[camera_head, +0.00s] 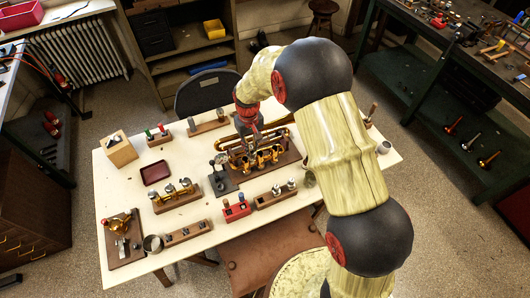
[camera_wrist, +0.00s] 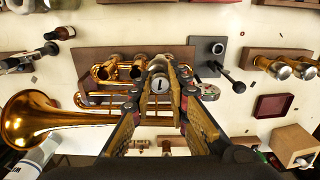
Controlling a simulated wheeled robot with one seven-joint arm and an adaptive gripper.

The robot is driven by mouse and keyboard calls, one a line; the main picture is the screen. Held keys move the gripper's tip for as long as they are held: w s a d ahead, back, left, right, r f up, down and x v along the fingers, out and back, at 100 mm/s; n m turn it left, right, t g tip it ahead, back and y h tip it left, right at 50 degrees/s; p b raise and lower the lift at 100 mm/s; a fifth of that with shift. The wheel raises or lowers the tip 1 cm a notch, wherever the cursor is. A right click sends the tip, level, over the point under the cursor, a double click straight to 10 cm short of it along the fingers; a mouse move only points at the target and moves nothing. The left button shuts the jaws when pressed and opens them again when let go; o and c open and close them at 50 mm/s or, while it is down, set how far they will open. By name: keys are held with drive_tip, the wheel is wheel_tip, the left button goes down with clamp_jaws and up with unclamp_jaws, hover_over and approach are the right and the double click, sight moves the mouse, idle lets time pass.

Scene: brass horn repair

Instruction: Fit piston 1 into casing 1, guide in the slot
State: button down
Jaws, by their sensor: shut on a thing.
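My gripper (camera_wrist: 160,100) is shut on piston 1 (camera_wrist: 160,83), a silvery piston whose round top shows the figure 1 in the wrist view. In the head view my gripper (camera_head: 249,128) is over the brass horn (camera_head: 280,122), and the piston is too small to make out. In the wrist view the horn's bell (camera_wrist: 30,118) is at the left, and two brass casings (camera_wrist: 110,69) show just left of the piston. The casing under the piston is hidden by the piston and fingers. I cannot tell whether the piston's lower end is inside it, nor see guide or slot.
The horn lies on a brown board on the cream bench (camera_head: 122,200). Around it are a wooden rack of brass-topped parts (camera_head: 176,194), a dark red tray (camera_head: 155,172), a wooden box (camera_head: 119,150) and a red block (camera_head: 236,209). A small dark stand (camera_head: 222,178) is close beside the horn.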

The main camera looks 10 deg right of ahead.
drive_tip(key=shift+w+a+r+n+b, duration=0.2)
drive_tip(key=shift+w+a+n+b, duration=0.15)
drive_tip(key=shift+w+a+n, duration=0.25)
drive_tip(key=shift+w+a+r+n+b, duration=0.15)
drive_tip(key=shift+w+a+n+b, duration=0.2)
drive_tip(key=shift+w+a, duration=0.45)
wheel_tip(320, 180, down, 7)
drive_tip(key=b, duration=0.3)
drive_tip(key=shift+d, duration=0.15)
idle(3.0)
drive_tip(key=c, duration=1.6)
unclamp_jaws()
drive_tip(key=shift+r, duration=0.1)
drive_tip(key=shift+c, duration=0.2)
wheel_tip(320, 180, up, 12)
drive_tip(key=shift+w, duration=0.1)
